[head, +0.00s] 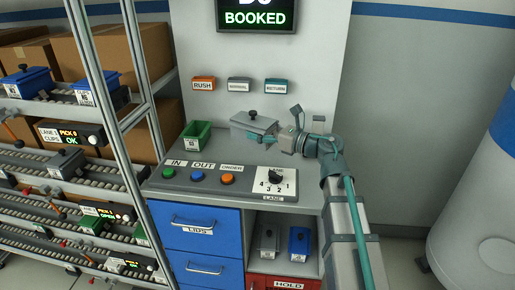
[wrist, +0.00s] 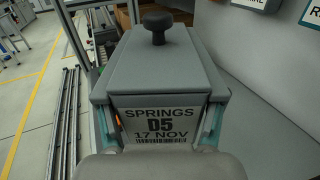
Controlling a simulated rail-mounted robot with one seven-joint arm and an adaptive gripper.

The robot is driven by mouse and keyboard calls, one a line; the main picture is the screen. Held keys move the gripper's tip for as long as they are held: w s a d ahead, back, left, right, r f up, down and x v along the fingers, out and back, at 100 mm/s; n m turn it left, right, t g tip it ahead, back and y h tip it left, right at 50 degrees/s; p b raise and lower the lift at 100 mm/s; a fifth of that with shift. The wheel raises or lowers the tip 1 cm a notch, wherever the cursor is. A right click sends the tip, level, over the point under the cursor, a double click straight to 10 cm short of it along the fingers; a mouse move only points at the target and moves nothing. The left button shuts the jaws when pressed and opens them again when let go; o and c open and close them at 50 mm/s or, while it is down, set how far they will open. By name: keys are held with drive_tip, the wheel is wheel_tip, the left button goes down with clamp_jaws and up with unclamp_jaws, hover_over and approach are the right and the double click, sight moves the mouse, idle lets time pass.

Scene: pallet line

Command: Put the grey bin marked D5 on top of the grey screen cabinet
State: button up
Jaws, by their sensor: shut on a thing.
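The grey bin marked D5 (head: 254,124) is lidded, with a black knob; in the wrist view its label (wrist: 160,125) reads SPRINGS, D5, 17 NOV. My gripper (head: 266,138) is shut on it, with teal fingers along its two sides. The bin looks level over the back of the grey screen cabinet's top (head: 312,183). I cannot tell whether its base touches that top, as my gripper hides the lower edge. The cabinet's screen (head: 257,17) shows BOOKED in green, with the line above partly cut off.
An open green bin (head: 196,136) stands on the cabinet top, left of the grey bin. A sloped button panel (head: 215,181) with a lane dial (head: 275,177) runs along the front. Below are blue drawers (head: 200,241) and a shelf with two bins. Roller racks (head: 80,150) stand left.

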drive_tip(key=shift+d, duration=0.25)
drive_tip(key=shift+w, duration=0.35)
drive_tip(key=w+a+f, duration=0.1)
drive_tip(key=w+f, duration=0.2)
drive_tip(key=w, duration=0.1)
drive_tip(key=w+a+f+p, duration=0.1)
drive_tip(key=w+f, duration=0.2)
drive_tip(key=w, duration=0.1)
drive_tip(key=w+a+f, duration=0.1)
drive_tip(key=w+f, duration=0.2)
drive_tip(key=w, duration=0.1)
drive_tip(key=shift+a+f+p, duration=0.1)
drive_tip(key=shift+a+p, duration=0.05)
drive_tip(key=shift+p, duration=0.15)
drive_tip(key=shift+w+f, duration=0.2)
drive_tip(key=shift+f, duration=1.6)
drive_tip(key=shift+f, duration=0.2)
drive_tip(key=o, duration=1.8)
drive_tip(key=shift+c, duration=0.2)
